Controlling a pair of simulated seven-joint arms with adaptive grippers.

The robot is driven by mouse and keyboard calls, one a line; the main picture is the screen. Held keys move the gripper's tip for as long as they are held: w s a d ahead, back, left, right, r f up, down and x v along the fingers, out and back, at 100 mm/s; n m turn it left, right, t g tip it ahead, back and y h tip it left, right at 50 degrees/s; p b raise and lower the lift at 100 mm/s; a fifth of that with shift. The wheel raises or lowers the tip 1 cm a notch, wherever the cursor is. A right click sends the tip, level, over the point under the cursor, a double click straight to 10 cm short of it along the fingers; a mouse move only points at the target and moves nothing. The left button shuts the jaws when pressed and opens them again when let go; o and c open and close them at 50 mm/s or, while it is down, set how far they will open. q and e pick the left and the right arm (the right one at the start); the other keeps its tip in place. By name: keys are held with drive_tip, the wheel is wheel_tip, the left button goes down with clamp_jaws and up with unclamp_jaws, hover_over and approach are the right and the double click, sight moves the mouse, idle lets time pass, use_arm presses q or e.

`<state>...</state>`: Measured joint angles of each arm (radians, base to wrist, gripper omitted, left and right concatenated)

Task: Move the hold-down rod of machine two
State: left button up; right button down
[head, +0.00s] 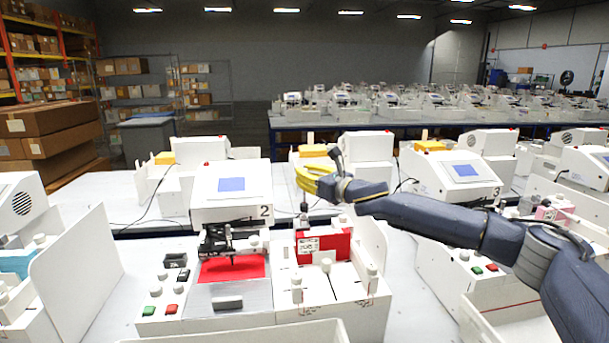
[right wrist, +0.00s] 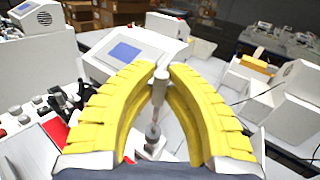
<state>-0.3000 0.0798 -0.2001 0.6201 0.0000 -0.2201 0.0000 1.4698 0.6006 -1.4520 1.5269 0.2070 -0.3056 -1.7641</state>
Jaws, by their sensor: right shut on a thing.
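Machine two (head: 232,201) is a white plotter with a blue screen and the label 2. Its red plotting surface (head: 232,268) lies under a dark pen carriage (head: 230,240). My right gripper (head: 305,180) reaches in from the right, with yellow ribbed fingers, behind and above the machine's right-hand section. In the right wrist view the curved fingers (right wrist: 163,70) come together around the upper end of a grey upright rod (right wrist: 158,92), which I take for the hold-down rod. The rod's lower part (head: 304,216) seems to show below the fingers in the head view. My left gripper is out of view.
A red block with a white label (head: 324,247) and white knobbed posts (head: 297,289) stand right of the plotting surface. Green and red buttons (head: 172,309) are at front left. Upright white panels (head: 83,258) flank the stations.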

drive_tip(key=shift+s, duration=0.1)
drive_tip(key=s+f+n+t+y, duration=0.3)
drive_tip(key=s+n+y, duration=0.2)
drive_tip(key=s, duration=0.3)
drive_tip(key=shift+s+d+f, duration=0.2)
drive_tip(key=shift+d+f, duration=0.1)
idle(0.7)
drive_tip(key=shift+s+f+n, duration=0.1)
drive_tip(key=shift+n, duration=0.2)
idle(0.4)
